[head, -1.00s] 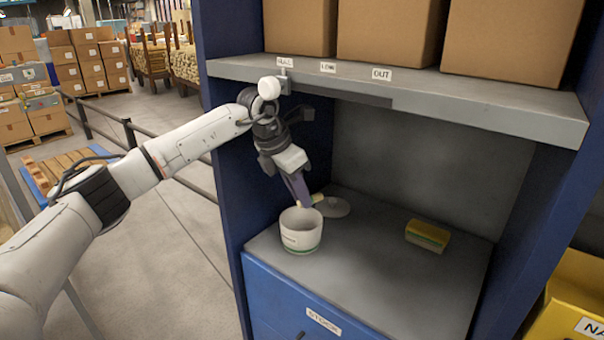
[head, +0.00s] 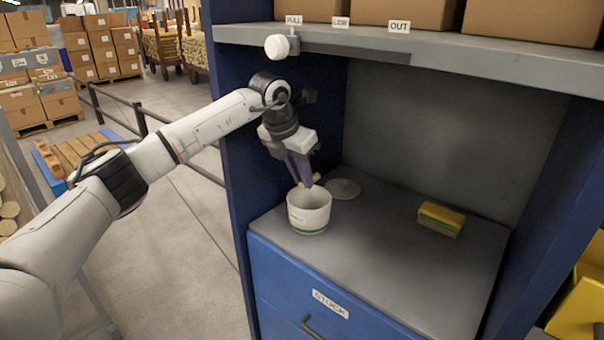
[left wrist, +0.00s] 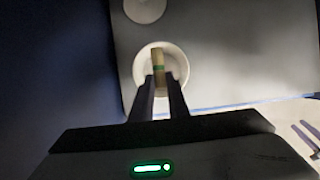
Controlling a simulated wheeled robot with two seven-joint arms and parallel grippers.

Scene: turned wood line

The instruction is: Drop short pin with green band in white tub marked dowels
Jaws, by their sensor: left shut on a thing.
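My left gripper (head: 306,184) is shut on the short pin (head: 315,180), a small light wood piece. In the left wrist view the pin (left wrist: 158,60) shows its green band between the fingertips (left wrist: 160,80), above the round opening of the white tub. The white tub (head: 308,216) stands on the grey counter in the head view, with a green stripe near its base; its label is too small to read. The tub's rim (left wrist: 183,62) also shows in the left wrist view. The gripper is just above the tub.
A round grey lid or disc (head: 343,188) lies behind the tub on the counter (head: 400,270). A yellow and green sponge-like block (head: 441,219) lies to the right. A shelf (head: 450,58) with boxes hangs above, and a blue cabinet side (head: 232,160) stands at the left.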

